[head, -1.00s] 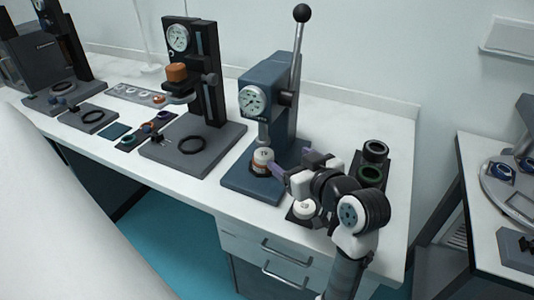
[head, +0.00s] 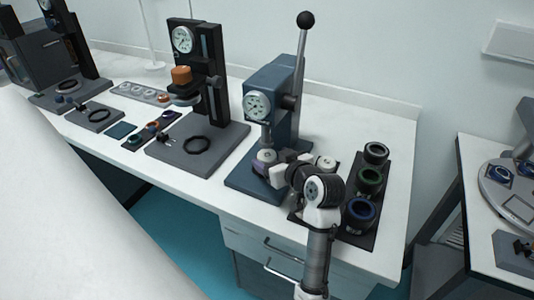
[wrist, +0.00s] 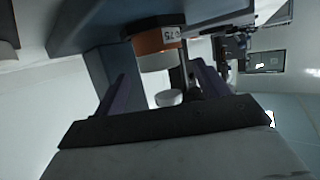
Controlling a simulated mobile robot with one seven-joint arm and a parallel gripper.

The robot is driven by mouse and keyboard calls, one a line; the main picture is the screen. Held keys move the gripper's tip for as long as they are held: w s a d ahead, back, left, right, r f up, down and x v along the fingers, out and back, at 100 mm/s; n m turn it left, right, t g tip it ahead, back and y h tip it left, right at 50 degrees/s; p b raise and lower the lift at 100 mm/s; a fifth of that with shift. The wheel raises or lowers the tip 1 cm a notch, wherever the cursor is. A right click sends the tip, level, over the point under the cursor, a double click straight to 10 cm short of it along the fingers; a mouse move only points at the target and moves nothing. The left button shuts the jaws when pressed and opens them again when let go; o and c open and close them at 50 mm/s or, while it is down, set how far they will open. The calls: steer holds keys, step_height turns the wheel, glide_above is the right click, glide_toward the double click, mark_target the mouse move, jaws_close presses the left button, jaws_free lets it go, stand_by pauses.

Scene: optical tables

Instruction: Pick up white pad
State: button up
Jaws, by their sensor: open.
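A white pad (head: 265,156) shows under the ram of the blue lever press. In the wrist view a small white round piece (wrist: 168,98) shows between my fingers, near an orange piece with a white face and a label (wrist: 160,40). I cannot tell which of these white parts is the pad seen from the head. My gripper (head: 263,167) is at the press, beside the pad and partly in front of it. Its purple fingers (wrist: 160,80) are apart in the wrist view, with no clear contact on either side.
The blue lever press (head: 272,100) stands right behind my gripper. A dark tray (head: 362,238) at right holds black, green and blue rings and a white disc (head: 326,162), partly behind my arm. A black gauge stand (head: 190,90) is at left.

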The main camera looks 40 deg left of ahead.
steer(key=shift+x, duration=1.15)
steer(key=c, duration=1.2)
steer(key=shift+o, duration=0.2)
steer(key=shift+r, duration=0.1)
steer(key=shift+r, duration=0.5)
steer(key=shift+s+d+r+b, duration=0.1)
steer(key=shift+d+r+b, duration=0.2)
steer(key=shift+r+b, duration=0.15)
steer(key=shift+d+r+b, duration=0.25)
steer(key=shift+r+b, duration=0.1)
steer(key=shift+r, duration=0.25)
steer(key=s+d+b, duration=0.1)
steer(key=s+d, duration=0.1)
steer(key=d, duration=0.3)
steer(key=s+d+b, duration=0.1)
steer(key=d, duration=0.4)
steer(key=s+d+b, duration=0.1)
steer(key=s+d, duration=0.1)
steer(key=d, duration=0.3)
steer(key=shift+s+d+r+b, duration=0.1)
steer(key=shift+s+b, duration=0.25)
steer(key=shift+b, duration=0.05)
steer(key=shift+s+d, duration=0.15)
steer(key=shift+d, duration=0.2)
